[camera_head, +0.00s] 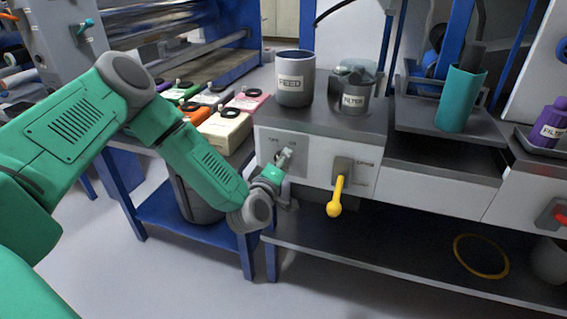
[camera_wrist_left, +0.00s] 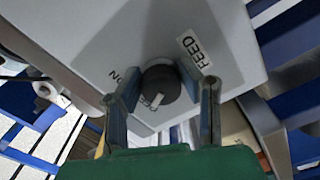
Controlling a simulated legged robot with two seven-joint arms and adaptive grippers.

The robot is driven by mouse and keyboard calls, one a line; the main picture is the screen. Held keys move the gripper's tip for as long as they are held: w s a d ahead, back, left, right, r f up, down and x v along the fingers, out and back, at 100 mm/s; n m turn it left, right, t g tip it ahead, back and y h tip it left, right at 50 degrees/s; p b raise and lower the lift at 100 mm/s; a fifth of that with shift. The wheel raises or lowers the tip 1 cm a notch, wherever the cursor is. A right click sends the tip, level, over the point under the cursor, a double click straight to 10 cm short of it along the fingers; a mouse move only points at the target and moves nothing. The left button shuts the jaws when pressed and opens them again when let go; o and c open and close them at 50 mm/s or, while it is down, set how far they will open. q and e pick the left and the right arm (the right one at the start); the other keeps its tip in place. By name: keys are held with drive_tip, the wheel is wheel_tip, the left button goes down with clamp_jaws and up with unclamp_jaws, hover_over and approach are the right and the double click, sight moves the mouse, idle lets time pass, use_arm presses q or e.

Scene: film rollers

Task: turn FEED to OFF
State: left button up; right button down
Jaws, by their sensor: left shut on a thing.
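The FEED knob is a round dark knob (camera_wrist_left: 160,86) on a pale panel (camera_wrist_left: 100,55). A FEED label (camera_wrist_left: 195,52) and an ON mark (camera_wrist_left: 122,78) are beside it in the left wrist view. My left gripper (camera_wrist_left: 163,95) is shut on the knob, one finger on each side. In the head view my left gripper (camera_head: 277,166) is at the left part of the cabinet front (camera_head: 318,160) and mostly covers the knob. No OFF mark is clear in the wrist view. My right gripper is not in view.
A yellow lever (camera_head: 338,195) hangs just right of my gripper. Coloured boxes (camera_head: 222,132) sit on the bench behind my left arm. A lower shelf (camera_head: 390,265) runs beneath.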

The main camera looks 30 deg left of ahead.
use_arm(q)
drive_tip(key=shift+s+a+f+n, duration=0.15)
drive_tip(key=shift+s+a+n, duration=0.1)
drive_tip(key=shift+n, duration=0.25)
drive_tip(key=o, duration=1.2)
drive_tip(key=shift+c, duration=0.2)
drive_tip(key=shift+a, duration=0.1)
drive_tip(key=v, duration=1.2)
